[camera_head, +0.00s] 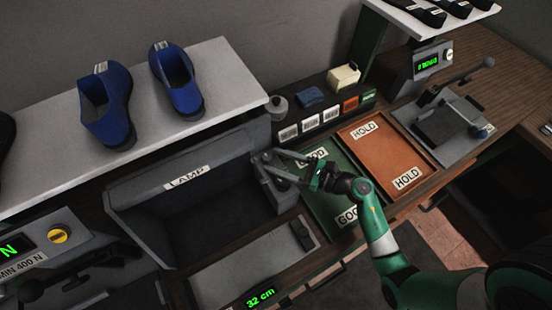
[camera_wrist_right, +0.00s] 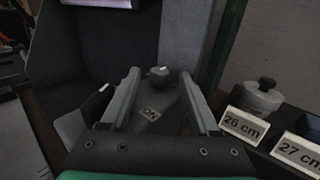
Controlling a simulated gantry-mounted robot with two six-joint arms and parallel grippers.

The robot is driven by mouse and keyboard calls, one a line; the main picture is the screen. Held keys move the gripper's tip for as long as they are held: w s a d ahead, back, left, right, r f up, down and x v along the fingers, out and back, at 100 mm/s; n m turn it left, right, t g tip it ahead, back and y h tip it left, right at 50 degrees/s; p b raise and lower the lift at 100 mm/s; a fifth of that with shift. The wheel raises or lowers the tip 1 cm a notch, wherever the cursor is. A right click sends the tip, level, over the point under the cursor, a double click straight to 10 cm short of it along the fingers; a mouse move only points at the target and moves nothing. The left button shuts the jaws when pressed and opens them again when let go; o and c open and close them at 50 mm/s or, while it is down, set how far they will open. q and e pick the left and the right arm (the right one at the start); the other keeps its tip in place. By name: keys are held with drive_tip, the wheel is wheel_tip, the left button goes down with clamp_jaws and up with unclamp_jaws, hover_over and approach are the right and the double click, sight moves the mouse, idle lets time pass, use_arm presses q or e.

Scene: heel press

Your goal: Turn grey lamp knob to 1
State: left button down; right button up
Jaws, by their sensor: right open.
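The grey lamp box (camera_head: 190,215), with a LAMP label (camera_head: 187,177) on its top edge, stands left of centre in the head view. In the right wrist view the small dark grey knob (camera_wrist_right: 158,73) sits on a grey panel with a tilted label (camera_wrist_right: 150,113) that seems to read ON. A light mark shows on the knob's top. My right gripper (camera_head: 264,166) is open at the lamp box's right side. Its fingertips stand either side of the knob, and I cannot tell whether they touch it. In the head view the gripper largely hides the knob. My left gripper is not in view.
A lidded grey pot (camera_wrist_right: 262,95) and size cards (camera_wrist_right: 244,125) stand right of the gripper. The green GOOD tray (camera_head: 345,180) and orange HOLD tray (camera_head: 385,150) are empty. Blue shoes (camera_head: 107,105) stand on the shelf above. A grey plate with a 32 cm display (camera_head: 260,297) lies in front.

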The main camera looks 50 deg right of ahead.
drive_tip(key=shift+w+a, duration=0.1)
drive_tip(key=shift+w, duration=0.25)
clamp_jaws()
idle(0.3)
drive_tip(key=shift+w+d+f+n+g+y+b, duration=0.15)
drive_tip(key=shift+n+g+y+b, duration=0.1)
drive_tip(key=shift+n+y+b, duration=0.25)
drive_tip(key=shift+s+d+n+g+y+b, duration=0.15)
drive_tip(key=shift+n+g+y+b, duration=0.25)
drive_tip(key=shift+y, duration=0.3)
drive_tip(key=n+g+y+b, duration=0.2)
drive_tip(key=b, duration=0.2)
drive_tip(key=n+g+y+b, duration=0.2)
drive_tip(key=y+b, duration=0.1)
drive_tip(key=b, duration=0.1)
drive_tip(key=w+d+n+g+y+b, duration=0.1)
drive_tip(key=n+g+y+b, duration=0.1)
drive_tip(key=b, duration=0.2)
drive_tip(key=shift+f+y, duration=0.2)
drive_tip(key=shift+y, duration=0.1)
drive_tip(key=shift+w+r+n+g+y+b, duration=0.1)
drive_tip(key=shift+r+n+g+y+b, duration=0.3)
drive_tip(key=shift+n+g+b, duration=0.55)
drive_tip(key=shift+m, duration=0.25)
